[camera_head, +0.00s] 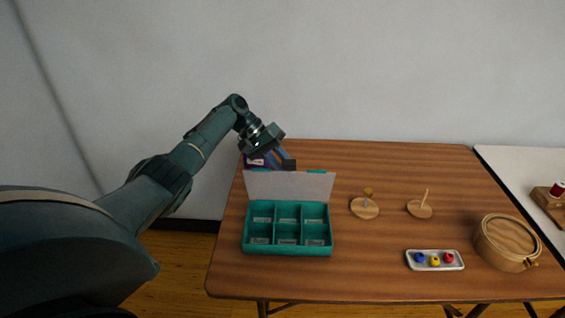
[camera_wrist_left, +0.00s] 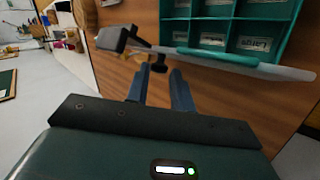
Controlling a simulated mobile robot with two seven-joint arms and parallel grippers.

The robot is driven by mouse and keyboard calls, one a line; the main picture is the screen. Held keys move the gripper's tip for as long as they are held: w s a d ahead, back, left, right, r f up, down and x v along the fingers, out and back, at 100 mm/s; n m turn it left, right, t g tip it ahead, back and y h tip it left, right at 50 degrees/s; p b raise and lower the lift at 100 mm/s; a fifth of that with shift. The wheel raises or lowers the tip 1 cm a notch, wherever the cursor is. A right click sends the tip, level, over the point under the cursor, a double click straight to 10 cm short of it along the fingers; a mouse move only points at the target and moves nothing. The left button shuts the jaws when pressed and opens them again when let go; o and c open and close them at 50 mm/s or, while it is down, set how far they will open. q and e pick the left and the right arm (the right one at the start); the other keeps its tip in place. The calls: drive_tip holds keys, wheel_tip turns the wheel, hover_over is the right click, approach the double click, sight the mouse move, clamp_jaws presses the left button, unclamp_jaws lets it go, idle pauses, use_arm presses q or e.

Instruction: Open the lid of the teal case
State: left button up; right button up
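The teal case (camera_head: 288,251) stands on the table at the left, its compartments uncovered. Its pale lid (camera_head: 290,185) stands up along the back edge; the lid also shows nearly edge-on in the left wrist view (camera_wrist_left: 285,73). The case's compartments (camera_wrist_left: 205,42) lie beyond it there. My left gripper (camera_head: 283,158) is behind and above the lid. My right gripper is not in view.
Two wooden stands (camera_head: 365,208) (camera_head: 420,209), a white tray (camera_head: 410,263) with colored pieces, and a round wooden box (camera_head: 506,242) stand to the right. The table's back right is clear.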

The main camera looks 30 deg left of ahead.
use_arm(q)
drive_tip(key=o, duration=0.3)
drive_tip(key=shift+o, duration=0.2)
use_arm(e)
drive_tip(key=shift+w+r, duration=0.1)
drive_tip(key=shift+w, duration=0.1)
use_arm(q)
drive_tip(key=b+v, duration=0.1)
drive_tip(key=v, duration=1.2)
drive_tip(key=shift+b, duration=0.35)
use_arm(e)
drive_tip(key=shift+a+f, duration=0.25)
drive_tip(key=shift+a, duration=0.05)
